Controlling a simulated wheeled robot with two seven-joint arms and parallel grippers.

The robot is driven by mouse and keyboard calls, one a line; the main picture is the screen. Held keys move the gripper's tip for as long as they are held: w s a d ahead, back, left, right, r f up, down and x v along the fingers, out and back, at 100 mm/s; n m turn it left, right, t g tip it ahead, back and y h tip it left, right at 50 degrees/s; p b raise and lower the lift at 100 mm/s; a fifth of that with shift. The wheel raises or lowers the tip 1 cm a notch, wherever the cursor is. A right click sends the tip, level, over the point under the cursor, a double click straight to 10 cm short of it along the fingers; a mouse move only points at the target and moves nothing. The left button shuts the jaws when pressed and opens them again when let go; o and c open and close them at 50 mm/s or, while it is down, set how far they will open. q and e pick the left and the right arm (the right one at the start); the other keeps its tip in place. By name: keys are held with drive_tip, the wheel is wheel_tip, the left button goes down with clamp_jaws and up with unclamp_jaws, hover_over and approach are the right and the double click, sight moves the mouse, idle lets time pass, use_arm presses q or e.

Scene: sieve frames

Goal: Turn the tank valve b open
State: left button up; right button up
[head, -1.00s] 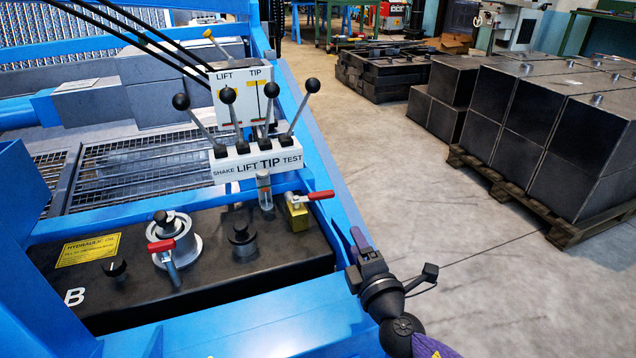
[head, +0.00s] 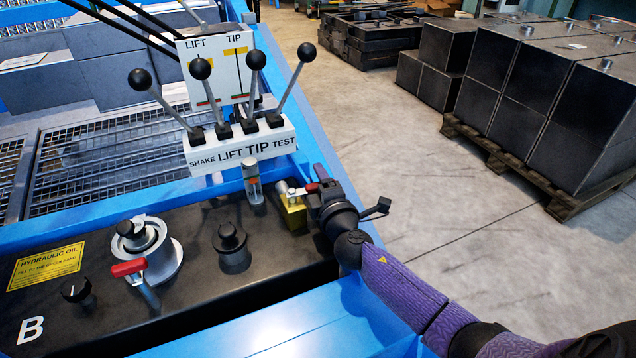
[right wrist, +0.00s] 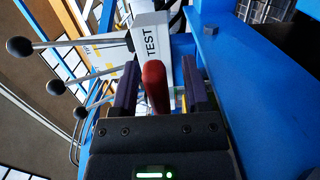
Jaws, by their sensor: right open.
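The brass valve (head: 293,214) stands at the right end of the black tank top (head: 200,272) marked B. Its red lever handle is mostly hidden behind my right gripper (head: 320,190) in the head view. In the right wrist view the red handle (right wrist: 155,85) lies between my two fingers, with gaps visible on both sides. My right gripper is open around the handle and not closed on it. My left gripper is not in view.
Several black-knobbed levers rise from the white block (head: 240,150) just behind the valve. A silver filler cap with a second red handle (head: 128,267) and a black knob (head: 230,240) are on the tank. The blue frame (head: 290,315) borders it. Dark blocks on a pallet (head: 560,205) stand right.

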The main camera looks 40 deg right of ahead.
drive_tip(key=shift+w+d, duration=0.15)
drive_tip(key=shift+w, duration=0.1)
clamp_jaws()
idle(1.4)
